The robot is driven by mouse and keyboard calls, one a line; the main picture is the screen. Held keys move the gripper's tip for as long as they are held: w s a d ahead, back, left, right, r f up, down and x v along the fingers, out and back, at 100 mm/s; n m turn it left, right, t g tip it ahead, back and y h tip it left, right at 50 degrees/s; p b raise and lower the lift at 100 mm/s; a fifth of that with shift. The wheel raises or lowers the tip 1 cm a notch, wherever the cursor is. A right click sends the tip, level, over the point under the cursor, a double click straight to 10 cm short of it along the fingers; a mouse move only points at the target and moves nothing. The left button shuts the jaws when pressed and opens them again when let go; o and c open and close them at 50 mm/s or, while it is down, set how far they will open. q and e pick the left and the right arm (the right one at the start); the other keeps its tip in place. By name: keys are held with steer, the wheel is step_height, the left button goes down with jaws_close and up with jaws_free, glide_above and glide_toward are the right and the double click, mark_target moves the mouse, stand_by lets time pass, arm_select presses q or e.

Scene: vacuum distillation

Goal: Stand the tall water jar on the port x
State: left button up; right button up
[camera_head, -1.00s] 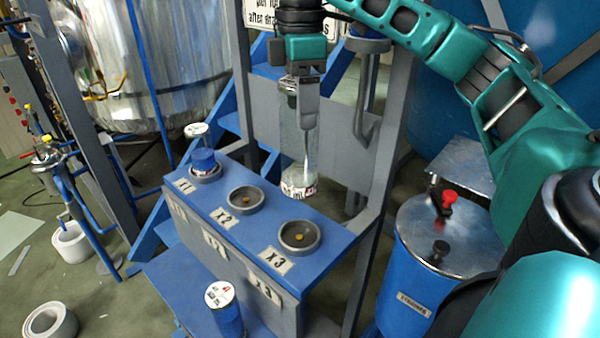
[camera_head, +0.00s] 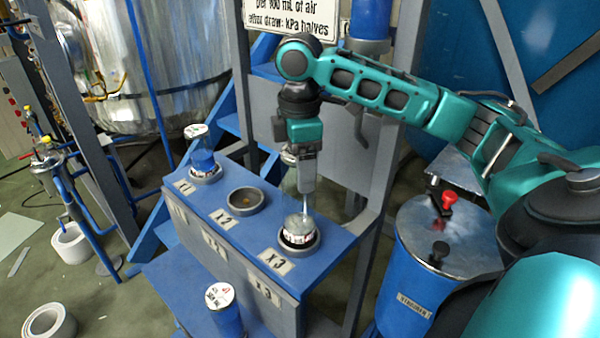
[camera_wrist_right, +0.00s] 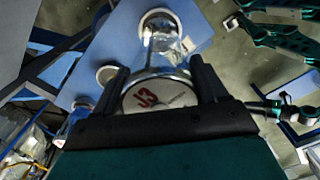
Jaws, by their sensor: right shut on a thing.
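My right gripper (camera_head: 305,178) is shut on the tall clear jar (camera_head: 298,232), which is upright with its foot at the ring of the port marked X3 (camera_head: 299,249). I cannot tell whether the foot rests fully in the ring. In the right wrist view the jar's lid (camera_wrist_right: 160,96), marked J3 in red, shows between the two fingers. Much of the jar's upper body is hidden by the gripper in the head view. The port marked X2 (camera_head: 262,203) is an empty grey ring. My left gripper is not in view.
A blue-filled jar with a white lid (camera_head: 203,160) stands on the port marked X1. Another blue jar (camera_head: 226,312) stands on the lower step in front. A blue drum (camera_head: 440,235) stands at the right, and a grey upright (camera_head: 388,150) rises close behind the ports.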

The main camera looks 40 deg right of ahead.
steer(key=shift+f, duration=1.1)
steer(key=o, duration=1.7)
step_height(320, 180, up, 12)
steer(key=shift+r, duration=0.1)
